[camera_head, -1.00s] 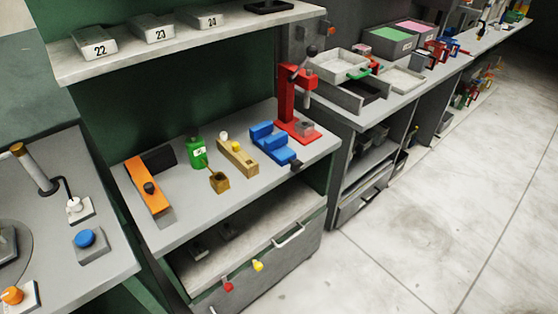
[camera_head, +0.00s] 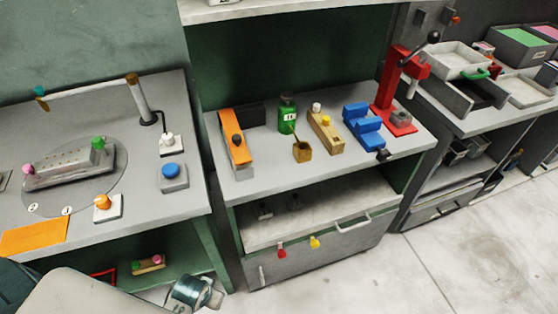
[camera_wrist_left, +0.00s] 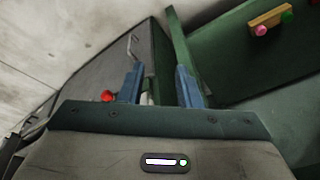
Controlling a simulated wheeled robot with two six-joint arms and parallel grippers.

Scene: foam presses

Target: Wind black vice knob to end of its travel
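The blue vice (camera_head: 362,127) sits on the right half of the middle bench, in front of the red press. Its black knob (camera_head: 383,155) sticks out at its front end near the bench edge. How far it is wound cannot be told. My left gripper (camera_wrist_left: 160,82) shows in the left wrist view with its two blue fingers apart and nothing between them. It points toward the drawer front and the green bench frame, away from the vice. My right gripper is in neither view.
The red lever press (camera_head: 393,100) stands behind the vice. A wooden block (camera_head: 326,131), green can (camera_head: 287,115) and orange-topped tool (camera_head: 233,137) lie left of it. A drawer (camera_head: 310,238) is below. Open floor (camera_head: 400,280) lies in front.

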